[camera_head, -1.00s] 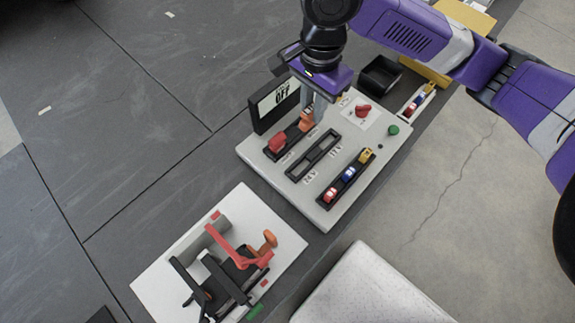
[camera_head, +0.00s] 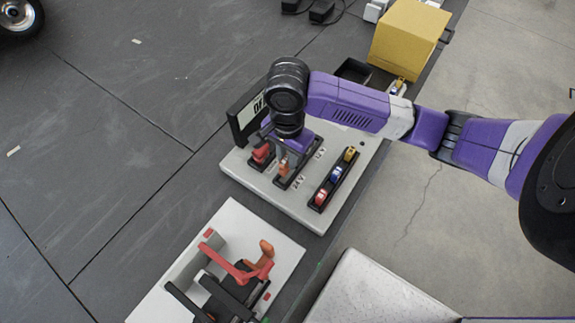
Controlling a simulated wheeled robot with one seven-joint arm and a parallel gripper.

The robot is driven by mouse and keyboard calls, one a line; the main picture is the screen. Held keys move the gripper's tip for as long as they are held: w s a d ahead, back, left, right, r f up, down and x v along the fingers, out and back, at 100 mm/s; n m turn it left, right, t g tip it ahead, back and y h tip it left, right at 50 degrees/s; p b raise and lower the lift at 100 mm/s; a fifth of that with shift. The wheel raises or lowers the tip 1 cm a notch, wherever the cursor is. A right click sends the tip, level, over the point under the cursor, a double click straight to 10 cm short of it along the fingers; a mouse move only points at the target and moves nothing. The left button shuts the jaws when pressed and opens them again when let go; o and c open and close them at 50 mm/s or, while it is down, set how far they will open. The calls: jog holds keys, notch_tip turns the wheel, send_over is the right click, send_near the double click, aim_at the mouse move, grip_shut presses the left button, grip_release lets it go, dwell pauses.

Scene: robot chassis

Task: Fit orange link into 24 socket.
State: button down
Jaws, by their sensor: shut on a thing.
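The orange link (camera_head: 283,170) is upright in my gripper (camera_head: 286,160), which is shut on it. The link is at the near end of the middle black socket strip (camera_head: 303,166) on the light grey panel (camera_head: 258,186). A 24 V label (camera_head: 299,184) is printed beside that end. I cannot tell whether the link's foot is in the socket or just above it. My gripper and wrist hide part of the strip and the panel behind.
A red link (camera_head: 262,153) stands in the left strip. The right strip (camera_head: 335,178) holds red, blue and yellow pieces. A display box (camera_head: 243,122) stands at the panel's back left. A red-levered fixture (camera_head: 238,268) sits in front; a yellow box (camera_head: 408,42) is at the back.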

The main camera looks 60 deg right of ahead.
jog(key=shift+f, duration=2.25)
jog(key=c, duration=1.3)
grip_release()
jog(key=shift+f, duration=0.1)
